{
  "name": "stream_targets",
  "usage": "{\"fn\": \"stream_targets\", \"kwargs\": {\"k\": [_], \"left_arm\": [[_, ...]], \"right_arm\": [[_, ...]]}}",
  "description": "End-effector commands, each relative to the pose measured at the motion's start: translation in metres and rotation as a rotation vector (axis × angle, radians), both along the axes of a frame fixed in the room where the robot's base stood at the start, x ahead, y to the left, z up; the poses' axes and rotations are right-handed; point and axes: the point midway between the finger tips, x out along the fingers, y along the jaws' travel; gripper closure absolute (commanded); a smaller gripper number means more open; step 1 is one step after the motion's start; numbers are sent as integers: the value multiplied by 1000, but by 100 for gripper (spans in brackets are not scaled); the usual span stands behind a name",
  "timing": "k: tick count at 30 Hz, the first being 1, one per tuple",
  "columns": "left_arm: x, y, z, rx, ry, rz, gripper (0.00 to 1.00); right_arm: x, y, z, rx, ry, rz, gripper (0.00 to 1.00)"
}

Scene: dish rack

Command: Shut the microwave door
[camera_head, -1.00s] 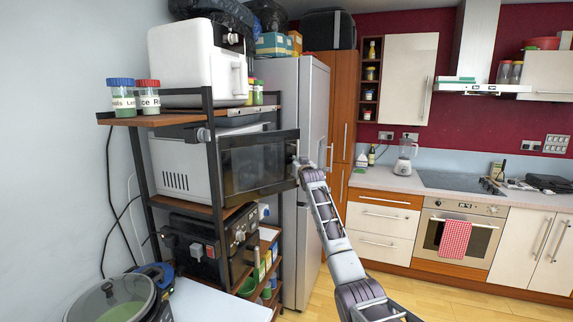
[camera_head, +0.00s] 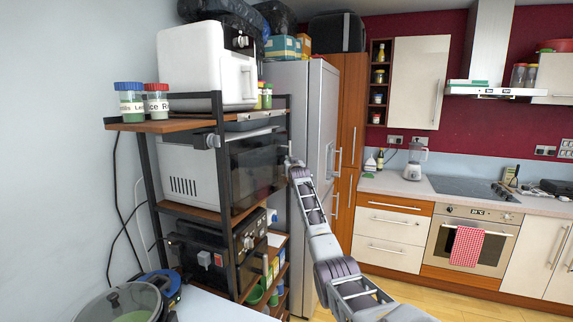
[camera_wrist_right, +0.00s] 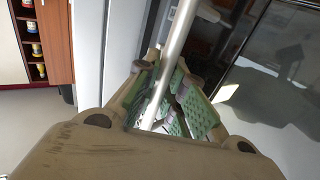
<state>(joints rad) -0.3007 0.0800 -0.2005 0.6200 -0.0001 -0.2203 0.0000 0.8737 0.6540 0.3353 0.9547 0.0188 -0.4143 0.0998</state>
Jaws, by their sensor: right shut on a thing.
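The white microwave (camera_head: 186,172) stands on the middle shelf of the rack. Its dark door (camera_head: 256,168) lies close to the line of the microwave's front; I cannot tell whether a gap is left. My right gripper (camera_head: 290,165) is at the door's far edge, small and partly hidden. In the wrist view, my right gripper's green-padded fingers (camera_wrist_right: 168,98) are shut around the silver bar handle (camera_wrist_right: 175,45). The dark glossy door (camera_wrist_right: 283,62) fills the right side there. My left gripper is not in view.
The rack's dark post (camera_head: 226,190) stands in front of the microwave. A silver fridge (camera_head: 303,100) stands just beyond the door's handle side. A white appliance (camera_head: 200,68) and jars sit above. Floor at right is open.

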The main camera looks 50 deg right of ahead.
Motion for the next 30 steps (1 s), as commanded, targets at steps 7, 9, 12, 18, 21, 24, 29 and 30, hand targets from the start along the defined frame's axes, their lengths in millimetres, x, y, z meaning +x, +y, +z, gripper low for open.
{"fn": "stream_targets", "kwargs": {"k": [7,9,12,18,21,24,29,30], "left_arm": [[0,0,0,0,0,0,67],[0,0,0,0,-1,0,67],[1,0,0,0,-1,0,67],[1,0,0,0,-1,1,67],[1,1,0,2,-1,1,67],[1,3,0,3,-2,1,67],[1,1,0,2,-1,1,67],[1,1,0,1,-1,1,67]], "right_arm": [[2,2,-2,3,2,3,100],[2,2,-2,2,2,3,84],[2,2,-2,2,2,3,71],[1,1,-1,1,2,2,66],[1,1,-1,1,1,2,66],[1,1,-1,1,1,2,66],[-1,3,-1,1,1,2,66],[-1,4,-1,1,1,2,66]]}}
